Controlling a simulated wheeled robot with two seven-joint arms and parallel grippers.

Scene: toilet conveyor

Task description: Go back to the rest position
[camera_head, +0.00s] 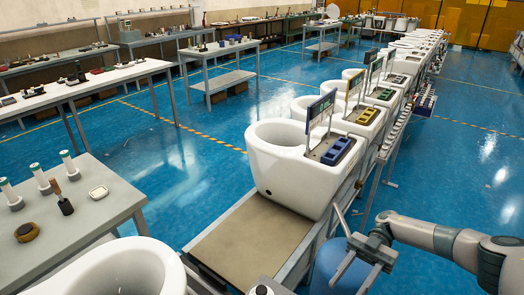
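My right gripper (348,286) is at the lower right, on the arm coming in from the right edge. Its two fingers point down and stand apart with nothing between them. It is in front of a blue bin, beside the conveyor. Another white toilet (125,272) is at the bottom left, cut off by the frame edge.
The blue bin (328,268) stands close to my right gripper. More toilets with trays line the conveyor towards the back. A grey table (110,215) at left holds brushes (65,205), white-green cylinders (69,165) and a brown round item (27,232). Blue floor is open at right.

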